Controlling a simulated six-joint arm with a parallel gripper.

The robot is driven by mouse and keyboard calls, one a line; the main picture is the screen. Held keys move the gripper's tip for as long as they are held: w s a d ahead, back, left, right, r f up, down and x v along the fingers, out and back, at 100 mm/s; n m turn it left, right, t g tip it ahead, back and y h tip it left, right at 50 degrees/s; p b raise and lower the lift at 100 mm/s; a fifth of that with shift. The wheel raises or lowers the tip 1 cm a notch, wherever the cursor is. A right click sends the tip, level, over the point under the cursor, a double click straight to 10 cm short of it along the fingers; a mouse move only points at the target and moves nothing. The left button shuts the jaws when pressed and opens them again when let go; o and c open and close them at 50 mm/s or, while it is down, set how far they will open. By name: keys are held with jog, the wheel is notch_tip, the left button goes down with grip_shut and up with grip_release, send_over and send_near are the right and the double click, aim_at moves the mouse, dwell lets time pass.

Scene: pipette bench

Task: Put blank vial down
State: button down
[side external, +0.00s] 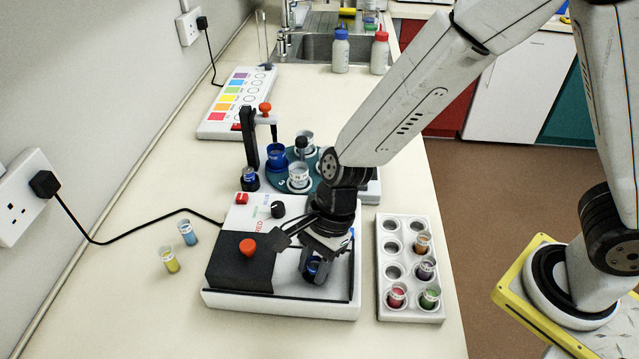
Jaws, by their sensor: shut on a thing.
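My gripper (306,258) points down over the front right part of the white box instrument (236,300) and is shut on a small vial (315,266), which I take to be the blank vial. Only a little of this vial shows, between the dark jaws. It is at or just above the instrument's dark round well; I cannot tell whether it is seated or still clear of it. The instrument has a black cover with an orange knob (248,246) on its left half, beside the gripper.
A white rack (411,300) at the right holds several coloured vials and has empty holes. A yellow vial (170,260) and a blue vial (187,233) stand loose at the left. Behind are a dark teal carousel (272,182), a colour chart (237,101) and a sink.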

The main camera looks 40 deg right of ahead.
jog(key=shift+c, duration=2)
grip_release()
jog(key=shift+s+d+f, duration=0.1)
jog(key=shift+s+f, duration=0.05)
jog(key=shift+f, duration=0.4)
jog(key=shift+r, duration=0.9)
jog(key=v, duration=1.1)
jog(key=shift+w+r, duration=0.2)
jog(key=shift+r, duration=0.1)
jog(key=shift+d, duration=0.1)
jog(key=s+d+f+n+t+h, duration=0.1)
jog(key=d+f+n+h, duration=0.1)
jog(key=d+n, duration=0.6)
jog(key=s+d+f+n+t+h, duration=0.1)
jog(key=d+f+n, duration=0.3)
jog(key=d+n, duration=0.4)
jog(key=shift+d+f+t+h, duration=0.3)
jog(key=shift+d+t+h, duration=0.4)
jog(key=shift+d, duration=0.9)
